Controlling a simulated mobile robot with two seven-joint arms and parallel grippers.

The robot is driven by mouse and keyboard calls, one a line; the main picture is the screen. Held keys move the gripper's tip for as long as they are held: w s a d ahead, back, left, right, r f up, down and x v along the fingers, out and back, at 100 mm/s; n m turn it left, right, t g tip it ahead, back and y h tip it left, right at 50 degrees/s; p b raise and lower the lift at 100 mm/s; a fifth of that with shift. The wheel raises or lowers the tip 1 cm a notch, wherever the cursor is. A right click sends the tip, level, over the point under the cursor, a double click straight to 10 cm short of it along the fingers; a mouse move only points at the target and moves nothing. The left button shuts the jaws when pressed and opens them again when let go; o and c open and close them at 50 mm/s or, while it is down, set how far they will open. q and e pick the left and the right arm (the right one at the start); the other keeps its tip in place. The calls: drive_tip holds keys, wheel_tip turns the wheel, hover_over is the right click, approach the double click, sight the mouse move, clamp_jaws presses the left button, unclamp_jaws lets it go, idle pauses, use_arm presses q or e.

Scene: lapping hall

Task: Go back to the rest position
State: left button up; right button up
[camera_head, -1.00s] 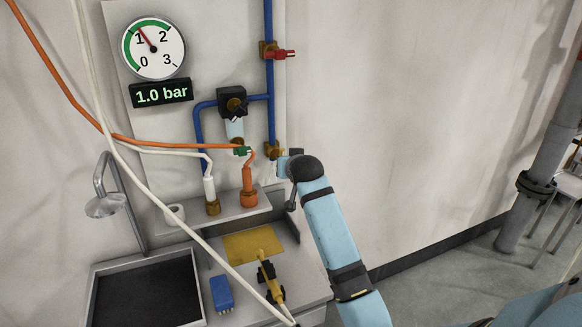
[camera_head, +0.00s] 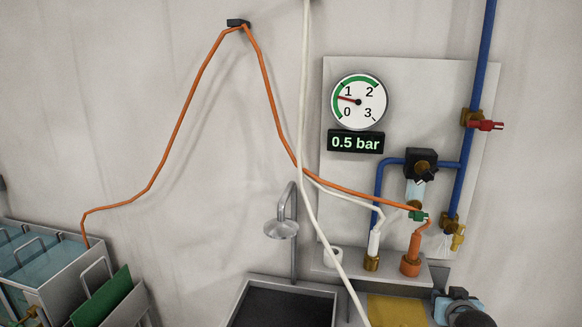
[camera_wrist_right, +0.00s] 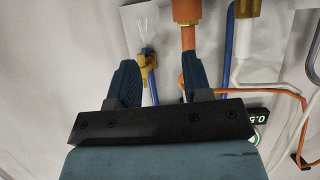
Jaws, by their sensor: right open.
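My right gripper (camera_head: 458,294) is at the bottom right of the head view, below the brass drain tap (camera_head: 452,226) and apart from it. In the right wrist view my right gripper (camera_wrist_right: 160,80) has its two dark blue fingers apart with nothing between them. The tap also shows there (camera_wrist_right: 150,66), beyond the left finger, with a pale spray at its mouth. The tap's yellow handle (camera_head: 458,238) points down. My left gripper is in neither view.
The round gauge (camera_head: 358,101) stands above a display (camera_head: 356,142) reading 0.5 bar. A red-handled valve (camera_head: 485,125) is on the blue pipe. Orange (camera_head: 270,90) and white (camera_head: 303,110) hoses hang across the wall. A sink (camera_head: 285,284) and a tank (camera_head: 50,272) stand lower left.

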drive_tip(key=s+a+f+n+y, duration=0.2)
drive_tip(key=s+a+f, duration=0.4)
drive_tip(key=s, duration=0.4)
drive_tip(key=s+a+f+n+g+y, duration=0.1)
drive_tip(key=s+a+f+y, duration=0.1)
drive_tip(key=s+a+f, duration=0.5)
drive_tip(key=s+a+f+n+y, duration=0.2)
drive_tip(key=s+a+f, duration=0.4)
drive_tip(key=s, duration=0.8)
drive_tip(key=shift+a+f+n, duration=0.15)
drive_tip(key=shift+f+n, duration=0.15)
drive_tip(key=shift+f, duration=0.35)
